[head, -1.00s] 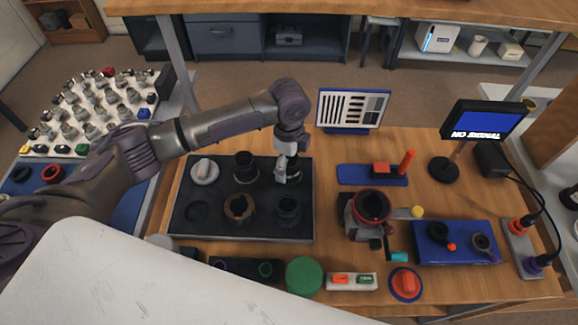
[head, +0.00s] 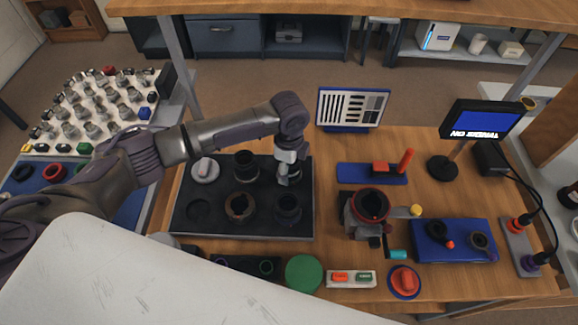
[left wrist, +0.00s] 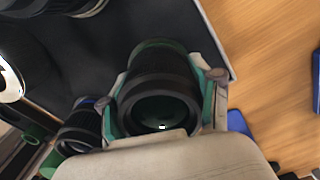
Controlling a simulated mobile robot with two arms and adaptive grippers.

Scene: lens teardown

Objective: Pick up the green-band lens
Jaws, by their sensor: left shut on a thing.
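The green-band lens (left wrist: 160,90) is a dark barrel with a green rim, upright between the two fingers of my left gripper (left wrist: 163,103) in the left wrist view. In the head view my left gripper (head: 287,172) points down over the back right of the black tray (head: 219,222), shut on this lens. The gripper mostly hides the lens there, and I cannot tell whether it is clear of its seat. My right gripper is not in view.
Other lenses stand in the tray: a dark one (head: 246,165), a brown-rimmed one (head: 239,205) and a dark one (head: 288,208) just in front of my gripper. A chart stand (head: 352,108) is behind right. A red-topped device (head: 369,207) stands right of the tray.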

